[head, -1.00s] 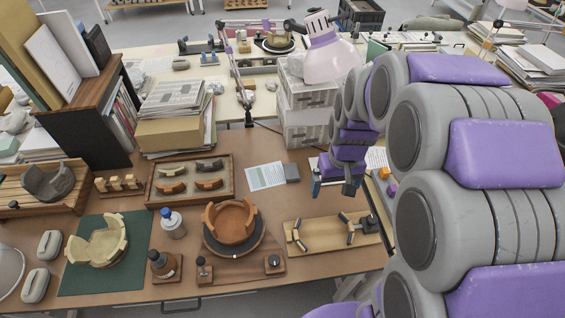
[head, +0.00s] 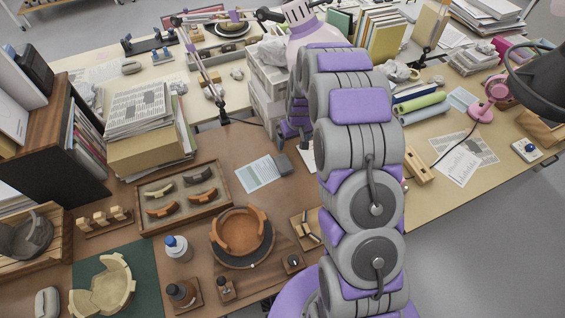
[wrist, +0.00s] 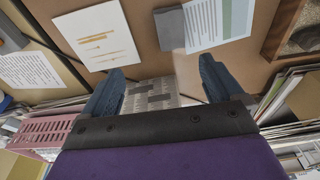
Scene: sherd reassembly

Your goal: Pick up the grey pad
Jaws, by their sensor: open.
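The grey pad (head: 284,164) lies flat on the brown desk in the head view, at the right edge of a printed sheet (head: 258,173). In the wrist view a dark grey pad (wrist: 169,29) lies near the top centre beside the same sort of printed sheet (wrist: 218,22). My gripper (wrist: 163,84) is open in the wrist view, with two dark blue fingers spread and nothing between them. The pad is beyond the fingertips, apart from them.
A wooden tray (head: 144,222) with several curved sherds and a round stand (head: 253,262) with a brown bowl piece are left and front of the pad. Stacked grey boxes (head: 268,78) stand behind it. A white card (wrist: 97,35) lies left of the pad in the wrist view.

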